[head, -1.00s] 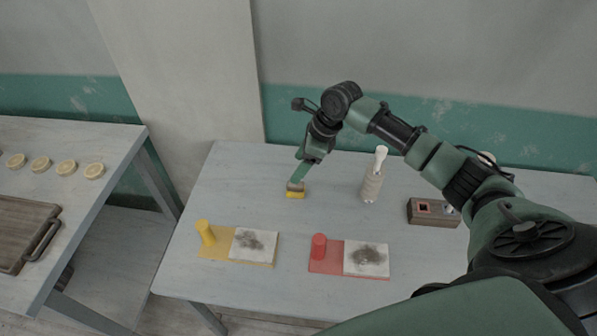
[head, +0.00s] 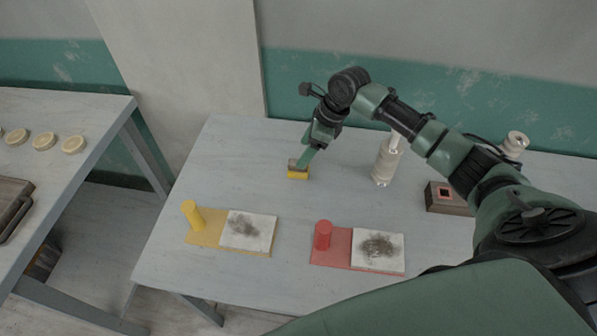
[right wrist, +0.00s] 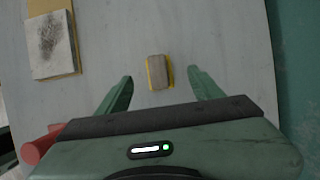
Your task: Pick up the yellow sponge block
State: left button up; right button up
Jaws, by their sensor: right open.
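The yellow sponge block (head: 298,174) lies on the grey-blue table, with a grey-brown layer on its top. In the right wrist view the sponge block (right wrist: 158,72) sits between and just ahead of the two green fingers, apart from both. My right gripper (head: 307,160) is above and beside the block in the head view, and its fingers partly overlap it there. In the right wrist view my right gripper (right wrist: 155,88) is open and empty. My left gripper is not in view.
A yellow board (head: 204,240) and a red board (head: 330,260), each with a peg and a smudged white tile, lie at the front. A pale bottle-like object (head: 386,164) and a wooden block (head: 445,200) stand right of the sponge. The table (head: 240,155) is clear left of it.

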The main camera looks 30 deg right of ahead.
jog(key=x, duration=0.4)
jog(key=p+x, duration=0.1)
jog(key=x, duration=0.2)
jog(key=shift+s+d+f, duration=0.15)
jog(key=shift+s+f, duration=0.1)
grip_shut()
